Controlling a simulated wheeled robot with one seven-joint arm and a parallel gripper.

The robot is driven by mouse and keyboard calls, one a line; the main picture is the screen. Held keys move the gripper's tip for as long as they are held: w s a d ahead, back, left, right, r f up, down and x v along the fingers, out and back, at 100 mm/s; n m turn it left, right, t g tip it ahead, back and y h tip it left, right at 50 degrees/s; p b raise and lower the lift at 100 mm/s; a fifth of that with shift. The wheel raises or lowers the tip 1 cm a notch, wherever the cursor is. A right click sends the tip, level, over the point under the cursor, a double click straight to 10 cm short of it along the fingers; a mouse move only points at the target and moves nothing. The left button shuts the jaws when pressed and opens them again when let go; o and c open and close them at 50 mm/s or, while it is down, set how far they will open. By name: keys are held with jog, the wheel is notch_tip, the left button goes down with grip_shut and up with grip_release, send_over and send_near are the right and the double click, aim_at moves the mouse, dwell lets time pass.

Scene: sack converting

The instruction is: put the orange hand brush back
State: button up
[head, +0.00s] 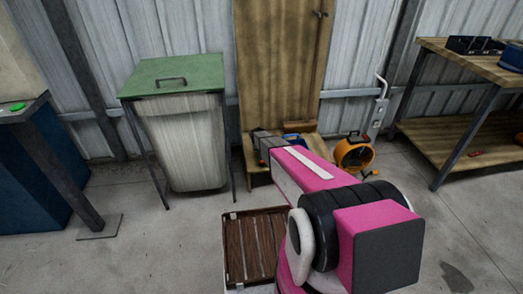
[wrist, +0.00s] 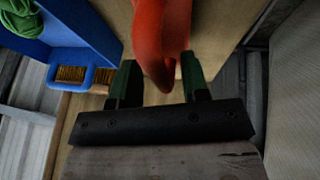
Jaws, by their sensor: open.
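An orange-red rounded shape (wrist: 163,35), which looks like the handle of the orange hand brush, enters from the top of the wrist view and tapers down between my fingers. Its bristles are not visible. My gripper (wrist: 158,76) is open, with one dark green-tipped finger on each side of it. A gap shows at the left finger; I cannot tell whether the right finger touches it. In the head view my arm hides the brush and most of the gripper at the low wooden stand (head: 256,166).
A green-lidded bin (head: 180,78) and an orange blower (head: 354,152) flank the stand. A slatted brown platform (head: 252,250) lies on the floor.

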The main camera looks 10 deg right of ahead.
jog(key=s+v, duration=0.1)
jog(key=v, duration=1.2)
jog(key=s+d+r+g, duration=0.1)
jog(key=s+r, duration=0.3)
jog(key=s, duration=0.6)
jog(key=s+r+g+y, duration=0.1)
jog(key=s+r, duration=0.4)
jog(key=s, duration=0.6)
jog(key=s+d+r+g+y, duration=0.1)
jog(key=s+r, duration=0.4)
jog(key=s, duration=0.5)
jog(key=shift+s+d+g, duration=0.3)
jog(key=shift+g, duration=0.5)
